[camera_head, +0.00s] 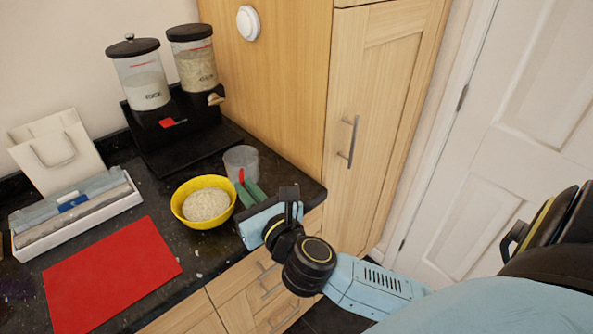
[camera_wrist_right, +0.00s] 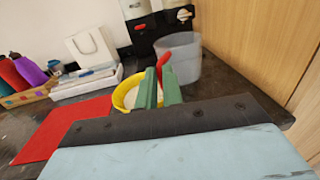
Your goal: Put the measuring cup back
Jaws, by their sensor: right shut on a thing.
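The measuring cup (camera_head: 240,158) is a grey see-through cup with a red handle. It is upright over the counter, behind and right of the yellow bowl, and also shows in the right wrist view (camera_wrist_right: 183,62). My right gripper (camera_head: 248,190) has green fingers, shut on the cup's red handle; they also show in the wrist view (camera_wrist_right: 160,90). I cannot tell whether the cup's base touches the counter. The yellow bowl (camera_head: 178,208) holds pale grain, just left of the fingers. My left gripper is not in view.
A black dispenser stand (camera_head: 180,140) with two clear food canisters (camera_head: 147,92) stands behind the cup. A red mat (camera_head: 110,275), a white tray (camera_head: 75,218) and a paper bag (camera_head: 58,150) are to the left. A tall wooden cupboard (camera_head: 285,90) borders the counter's right side.

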